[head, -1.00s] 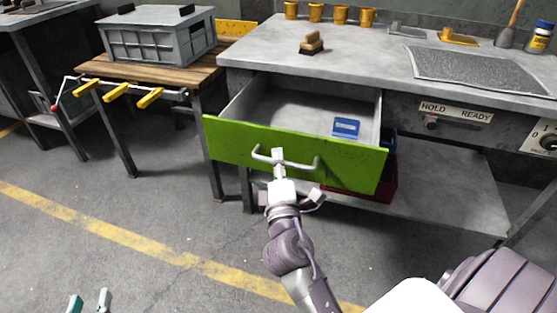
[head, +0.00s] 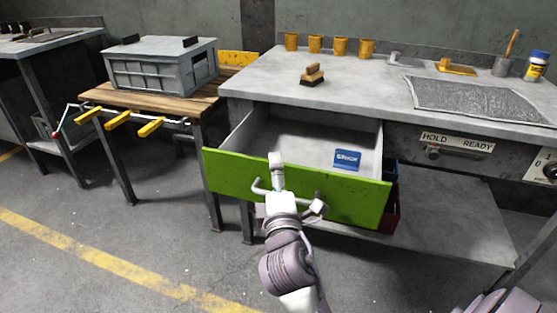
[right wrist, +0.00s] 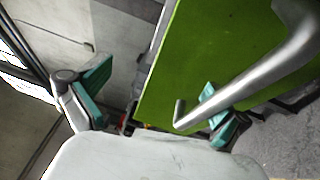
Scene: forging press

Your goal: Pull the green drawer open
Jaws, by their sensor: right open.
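The green drawer (head: 352,196) is pulled out from under the grey workbench in the head view, its inside showing. A blue box (head: 347,160) lies in it. Its grey bar handle (head: 258,188) is partly hidden behind my right gripper (head: 279,180), which is in front of the drawer front. In the right wrist view the right gripper (right wrist: 152,98) has its teal-padded fingers wide apart. The silver handle (right wrist: 255,80) passes across the right-hand finger, and the green front (right wrist: 195,65) shows between the fingers. I cannot tell whether they touch. My left gripper is out of view.
The workbench (head: 375,80) carries a brush (head: 313,74) and several yellow cups. A grey crate (head: 160,68) stands on a wooden-topped table at left, with a rack of yellow handles (head: 118,120) in front. A red bin (head: 391,212) sits below the drawer. The floor ahead is clear.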

